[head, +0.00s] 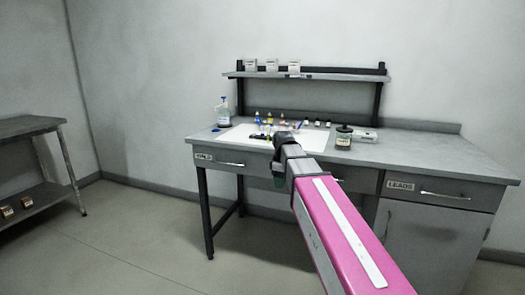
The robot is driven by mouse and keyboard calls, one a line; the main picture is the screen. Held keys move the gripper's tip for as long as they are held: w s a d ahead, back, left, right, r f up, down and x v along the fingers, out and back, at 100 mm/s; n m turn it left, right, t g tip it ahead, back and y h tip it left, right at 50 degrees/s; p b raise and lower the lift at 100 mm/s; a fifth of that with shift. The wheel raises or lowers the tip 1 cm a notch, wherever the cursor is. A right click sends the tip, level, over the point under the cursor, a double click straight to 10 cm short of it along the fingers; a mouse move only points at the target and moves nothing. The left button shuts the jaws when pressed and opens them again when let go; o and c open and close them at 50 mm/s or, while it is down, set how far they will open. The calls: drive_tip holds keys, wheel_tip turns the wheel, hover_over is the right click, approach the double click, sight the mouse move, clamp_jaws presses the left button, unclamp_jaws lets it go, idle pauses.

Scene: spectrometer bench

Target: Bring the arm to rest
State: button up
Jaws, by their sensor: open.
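My arm reaches up from the lower right, with a pink link and a grey wrist in front of the desk (430,152). My gripper (281,138) is the dark end of the arm, seen over the front edge of the desk by the white mat (236,137). It is small and partly hidden by my own wrist. I see nothing held in it. I cannot tell from this view how far it is above the desk top.
Small coloured bottles stand on the mat. A clear bottle (223,114) stands left, a dark jar (344,138) right. A raised shelf (330,77) holds white boxes (272,65). A drawer (437,192) reads LEADS. A side table (30,126) stands left; floor between is clear.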

drive_tip(key=s+d+f+m, duration=0.3)
drive_tip(key=s+f+m, duration=0.1)
drive_tip(key=f, duration=0.4)
drive_tip(key=s+d+f+m, duration=0.4)
drive_tip(key=s+f, duration=0.3)
drive_tip(key=f, duration=0.2)
drive_tip(key=s+d+f+m, duration=0.4)
drive_tip(key=s+f+m, duration=0.1)
drive_tip(key=f, duration=0.3)
drive_tip(key=shift+s+f, duration=0.2)
drive_tip(key=shift+f, duration=0.15)
